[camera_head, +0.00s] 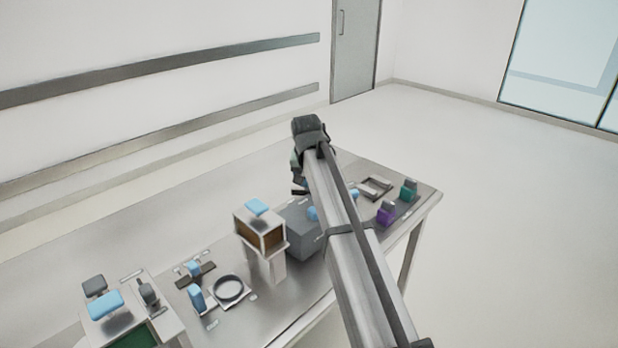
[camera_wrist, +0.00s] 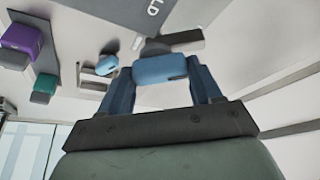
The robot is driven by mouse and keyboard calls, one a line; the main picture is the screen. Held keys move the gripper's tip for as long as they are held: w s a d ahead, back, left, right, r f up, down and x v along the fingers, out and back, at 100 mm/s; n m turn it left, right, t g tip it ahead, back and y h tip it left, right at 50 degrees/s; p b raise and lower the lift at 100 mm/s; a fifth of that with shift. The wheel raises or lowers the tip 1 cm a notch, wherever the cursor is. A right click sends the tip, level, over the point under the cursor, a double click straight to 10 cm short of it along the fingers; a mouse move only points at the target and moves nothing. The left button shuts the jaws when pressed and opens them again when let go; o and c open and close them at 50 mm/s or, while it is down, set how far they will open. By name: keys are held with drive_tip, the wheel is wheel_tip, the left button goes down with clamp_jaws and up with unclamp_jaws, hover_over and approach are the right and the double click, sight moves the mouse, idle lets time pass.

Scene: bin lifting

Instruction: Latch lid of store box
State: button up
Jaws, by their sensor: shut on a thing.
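In the wrist view my gripper (camera_wrist: 160,72) has its two blue-grey fingers shut on a light-blue block (camera_wrist: 160,69), which looks like a handle or latch grip. A dark bar (camera_wrist: 172,42) lies just beyond the block; whether they are joined is unclear. In the head view my gripper (camera_head: 299,187) is at the far side of the table, partly hidden by my arm. A grey box (camera_head: 302,232), possibly the store box, stands below and beside it, its right part hidden by my arm. I cannot make out the lid or the latch's position.
Purple (camera_head: 385,213) and teal (camera_head: 408,191) blocks and a grey frame (camera_head: 375,187) are right of my arm. A white housing with a dark opening (camera_head: 262,235) stands left of the grey box. A black ring (camera_head: 229,289) and blue-handled fixtures (camera_head: 195,268) lie further left.

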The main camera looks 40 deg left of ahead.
drive_tip(key=n+g, duration=0.1)
drive_tip(key=n, duration=0.1)
drive_tip(key=n+y, duration=0.1)
drive_tip(key=n, duration=0.2)
drive_tip(key=shift+w+d+n+g, duration=0.2)
drive_tip(key=shift+n+g, duration=0.1)
drive_tip(key=shift+g, duration=0.1)
drive_tip(key=shift+n+g+y, duration=0.3)
drive_tip(key=shift+n+g, duration=0.6)
drive_tip(key=shift+n, duration=1.3)
drive_tip(key=o, duration=1.1)
drive_tip(key=shift+c, duration=0.2)
drive_tip(key=v, duration=1.3)
drive_tip(key=shift+d+r, duration=0.25)
drive_tip(key=shift+r, duration=0.05)
